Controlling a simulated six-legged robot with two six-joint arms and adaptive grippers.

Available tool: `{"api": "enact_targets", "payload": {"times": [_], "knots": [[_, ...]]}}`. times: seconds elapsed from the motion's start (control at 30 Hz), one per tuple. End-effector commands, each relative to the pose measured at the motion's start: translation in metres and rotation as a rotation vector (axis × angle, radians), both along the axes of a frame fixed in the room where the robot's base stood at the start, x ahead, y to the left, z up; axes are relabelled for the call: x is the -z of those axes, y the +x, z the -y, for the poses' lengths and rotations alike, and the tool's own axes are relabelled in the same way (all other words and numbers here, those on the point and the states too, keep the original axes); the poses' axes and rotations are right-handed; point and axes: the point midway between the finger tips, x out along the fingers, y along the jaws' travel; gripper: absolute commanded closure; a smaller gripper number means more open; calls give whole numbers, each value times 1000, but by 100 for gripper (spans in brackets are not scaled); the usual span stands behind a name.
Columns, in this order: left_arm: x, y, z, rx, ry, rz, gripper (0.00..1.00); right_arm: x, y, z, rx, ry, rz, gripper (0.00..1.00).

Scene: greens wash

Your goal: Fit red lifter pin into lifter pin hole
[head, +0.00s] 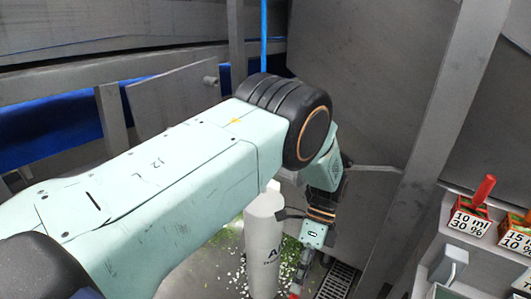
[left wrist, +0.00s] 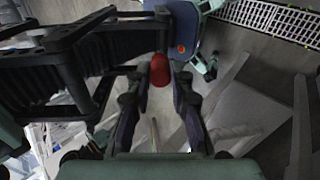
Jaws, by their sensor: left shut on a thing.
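My left arm reaches across the head view from the left, and my left gripper (head: 298,276) hangs low near the bottom edge. In the left wrist view, my left gripper (left wrist: 160,80) is shut on the red lifter pin (left wrist: 160,70), whose rounded red end shows between the fingertips. In the head view only a small bit of red (head: 294,296) shows at the bottom edge, by the fingertips. I cannot make out the lifter pin hole in either view. My right gripper is not in view.
A white cylinder (head: 263,240) stands left of the gripper, with green and white scraps on the floor around it. A floor grating (head: 338,282) lies right of it. Labelled boxes (head: 468,219), one with a red handle, sit on a grey shelf at right. A black frame (left wrist: 75,60) is close at left.

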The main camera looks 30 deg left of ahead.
Motion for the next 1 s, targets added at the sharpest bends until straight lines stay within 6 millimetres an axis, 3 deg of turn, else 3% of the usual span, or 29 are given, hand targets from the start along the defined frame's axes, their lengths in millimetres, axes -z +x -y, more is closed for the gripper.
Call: {"api": "enact_targets", "payload": {"times": [0.1, 0.27, 0.6, 0.8, 1.0], "knots": [[-25, 9, -25, 319, 13, -90, 100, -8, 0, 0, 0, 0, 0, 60], [-66, 33, -65, 696, 71, -207, 100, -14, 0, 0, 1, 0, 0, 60], [-193, 110, -145, 1338, 317, -409, 100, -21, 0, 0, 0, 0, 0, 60], [-271, 147, -172, 1551, 501, -511, 100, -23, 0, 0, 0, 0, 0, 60], [-318, 164, -180, 1601, 653, -617, 100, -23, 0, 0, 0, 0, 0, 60]]}}
